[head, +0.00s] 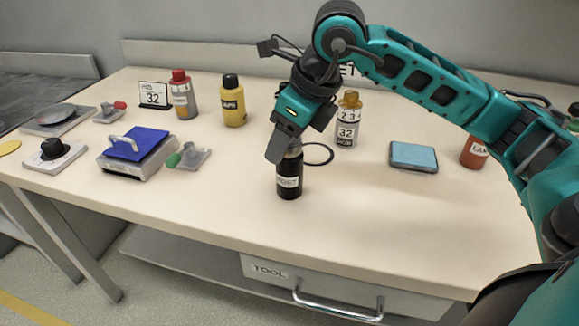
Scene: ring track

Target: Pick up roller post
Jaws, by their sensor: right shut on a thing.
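My right gripper (284,148) comes down from above near the middle of the table. It is shut on the top of a dark bottle-like cylinder (289,186) with a white label. The cylinder is upright and at or very near the table top; its upper end is partly hidden by the fingers. I cannot tell for sure which thing is the roller post. My left gripper is not in view.
A thin black ring (319,154) lies right beside the cylinder. A labelled bottle (347,122) stands behind. A blue-topped pad (413,156) and a red-brown can (474,152) are right. A yellow bottle (234,105) and a blue-topped block (138,149) are left. The front right table is clear.

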